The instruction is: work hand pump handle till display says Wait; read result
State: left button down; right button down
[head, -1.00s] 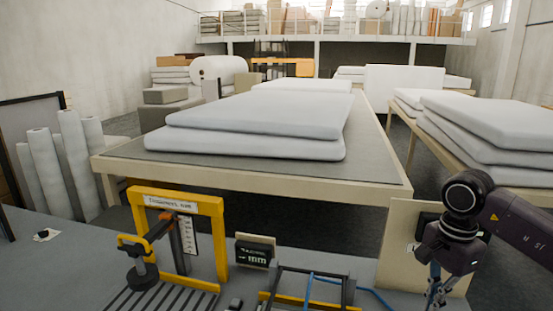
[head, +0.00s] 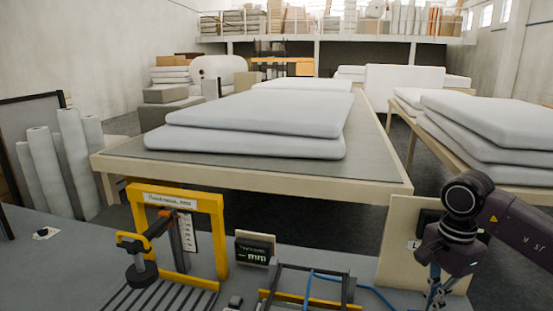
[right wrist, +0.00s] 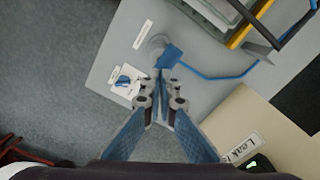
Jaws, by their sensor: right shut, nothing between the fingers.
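My right gripper (right wrist: 161,84) is shut and empty over the bench's right end; in the head view it (head: 434,298) points down at the lower edge. Just beyond its fingertips in the wrist view is a blue part (right wrist: 169,56), seemingly the pump handle, beside a grey round body (right wrist: 158,42). I cannot tell whether the fingers touch it. A blue hose (right wrist: 226,76) runs from there to the frame. A pale board labelled "Leak" (right wrist: 236,128) carries a small display (right wrist: 259,162) with a green mark, cut off and unreadable. My left gripper is out of view.
A yellow thickness gauge (head: 219,235) stands on the grey bench (head: 75,270). Beside it a small display (head: 254,252) reads "-- mm". A dark frame (head: 312,270) stands near the bench's front. White cards (right wrist: 126,80) lie left of the pump. Wadding slabs (head: 260,120) lie on the table behind.

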jog(key=shift+s+f+b, duration=0.1)
jog(key=shift+f+b, duration=1.65)
jog(key=shift+f, duration=0.85)
jog(key=shift+r, duration=0.1)
jog(key=shift+r+p, duration=2.2)
jog(key=shift+r, duration=1.05)
jog(key=shift+f, duration=0.2)
